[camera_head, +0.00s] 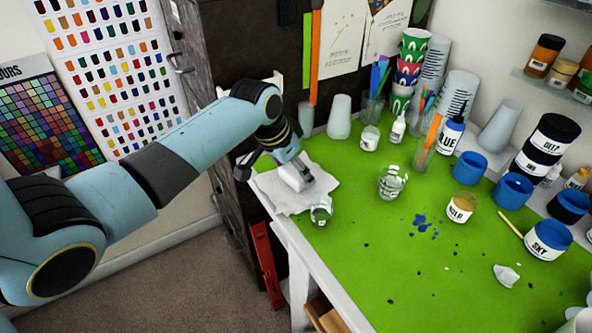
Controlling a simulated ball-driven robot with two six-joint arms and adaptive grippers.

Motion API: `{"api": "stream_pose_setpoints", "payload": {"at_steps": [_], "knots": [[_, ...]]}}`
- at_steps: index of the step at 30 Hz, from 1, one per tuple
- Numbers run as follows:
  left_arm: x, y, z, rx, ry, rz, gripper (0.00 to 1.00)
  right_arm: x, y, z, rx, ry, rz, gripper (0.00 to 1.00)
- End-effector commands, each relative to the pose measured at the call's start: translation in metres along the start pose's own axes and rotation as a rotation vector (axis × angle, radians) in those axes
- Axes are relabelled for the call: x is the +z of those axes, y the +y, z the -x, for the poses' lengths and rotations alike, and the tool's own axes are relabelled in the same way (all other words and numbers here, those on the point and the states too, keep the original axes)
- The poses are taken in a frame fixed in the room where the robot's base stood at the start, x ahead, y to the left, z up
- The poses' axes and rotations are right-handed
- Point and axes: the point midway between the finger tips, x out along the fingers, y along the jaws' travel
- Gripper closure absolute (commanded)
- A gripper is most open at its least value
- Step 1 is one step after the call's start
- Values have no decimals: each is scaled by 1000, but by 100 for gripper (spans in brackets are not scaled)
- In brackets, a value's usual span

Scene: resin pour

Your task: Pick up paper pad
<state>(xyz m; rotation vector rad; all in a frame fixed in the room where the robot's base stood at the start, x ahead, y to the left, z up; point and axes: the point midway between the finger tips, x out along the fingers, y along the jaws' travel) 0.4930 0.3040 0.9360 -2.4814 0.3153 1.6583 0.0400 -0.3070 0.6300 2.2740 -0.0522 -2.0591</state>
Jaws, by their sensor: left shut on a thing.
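A white block-like pad (293,179), which looks like the paper pad, is at the back left corner of the green-topped table. My left gripper (296,167) reaches it from above and is shut on it. The gripper's fingers cover part of the pad. A thin white sheet (318,191) with uneven edges lies under and around the pad. I cannot tell whether the pad touches the sheet or is slightly above it. My right gripper is not in view.
A small glass jar (321,211) stands at the sheet's front edge. A larger clear jar (391,183) and a labelled pot (461,207) stand to the right. Cups and bottles crowd the back. Dark blue spots (422,223) mark the green top (375,265), whose front middle is mostly clear.

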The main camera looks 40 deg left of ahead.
Motion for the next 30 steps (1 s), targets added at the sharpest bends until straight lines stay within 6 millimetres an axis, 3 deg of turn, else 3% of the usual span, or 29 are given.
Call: {"api": "stream_pose_setpoints", "payload": {"at_steps": [5, 9, 21, 30], "knots": [[-7, -1, 14, -1, 2, -2, 47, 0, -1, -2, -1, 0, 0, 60], [-17, 0, 38, -1, 5, -2, 47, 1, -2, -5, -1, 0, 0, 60], [-56, 90, 76, 6, 5, 2, 47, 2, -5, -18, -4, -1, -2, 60], [-66, 113, 89, 1, 1, 0, 47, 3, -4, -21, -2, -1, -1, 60]]}}
